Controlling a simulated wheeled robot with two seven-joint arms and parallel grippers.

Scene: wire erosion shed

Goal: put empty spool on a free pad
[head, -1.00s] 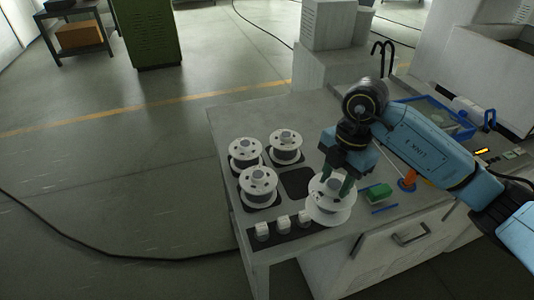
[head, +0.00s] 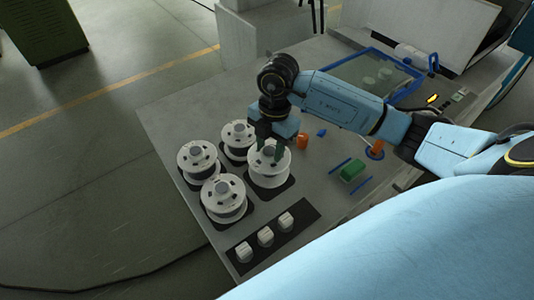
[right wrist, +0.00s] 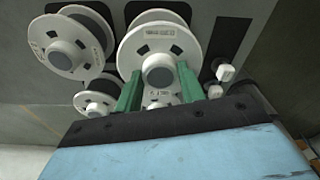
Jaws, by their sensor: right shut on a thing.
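My right gripper (head: 269,143) is shut on the hub of a white spool (head: 269,171), the empty spool. It is upright over a dark pad (head: 278,189), whose edge shows below it; I cannot tell whether it touches the pad. In the right wrist view the green fingers (right wrist: 158,75) flank the hub of this spool (right wrist: 150,35). My left gripper is not in view.
A dark strip with three white blocks (head: 266,236) lies near the front edge. Right of the held spool are an orange piece (head: 303,141), a green block (head: 352,170) and blue rods. A blue-rimmed tray (head: 372,70) is farther back. The table's back left is clear.

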